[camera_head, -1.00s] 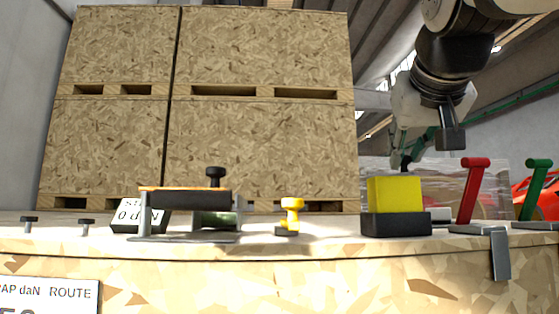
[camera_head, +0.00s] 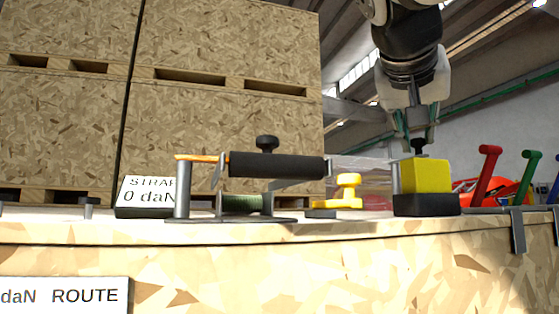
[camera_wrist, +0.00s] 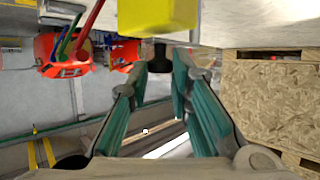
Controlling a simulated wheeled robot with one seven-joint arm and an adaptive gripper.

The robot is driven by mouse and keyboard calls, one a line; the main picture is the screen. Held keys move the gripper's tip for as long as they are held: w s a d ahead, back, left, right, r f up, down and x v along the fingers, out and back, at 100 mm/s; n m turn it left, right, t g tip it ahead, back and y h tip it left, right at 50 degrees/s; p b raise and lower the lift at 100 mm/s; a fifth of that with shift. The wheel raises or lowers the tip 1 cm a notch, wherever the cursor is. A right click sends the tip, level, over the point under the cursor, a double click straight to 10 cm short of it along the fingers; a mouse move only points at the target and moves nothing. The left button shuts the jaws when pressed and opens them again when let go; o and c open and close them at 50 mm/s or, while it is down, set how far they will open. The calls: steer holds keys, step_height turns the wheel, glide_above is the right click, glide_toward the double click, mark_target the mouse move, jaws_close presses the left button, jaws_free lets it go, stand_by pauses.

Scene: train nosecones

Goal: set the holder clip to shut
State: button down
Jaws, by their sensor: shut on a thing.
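A yellow block (camera_head: 426,176) sits in a black base (camera_head: 426,205) near the table's right part. A dark knob (camera_wrist: 160,52) stands out beside the block in the wrist view. I cannot tell which of these parts is the holder clip. The yellow block reaches past the top edge of that view.
A strap ratchet (camera_head: 275,165) with a black roller and knob, a yellow knob (camera_head: 348,188) and a strap sign (camera_head: 146,196) stand left of the block. Red (camera_head: 487,172) and green (camera_head: 528,178) levers rise at the right. Tall wooden crates (camera_head: 225,110) fill the back left.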

steer(key=shift+w, duration=0.1)
steer(key=c, duration=1.4)
jaws_free()
steer(key=shift+w, duration=0.1)
steer(key=shift+c, duration=0.2)
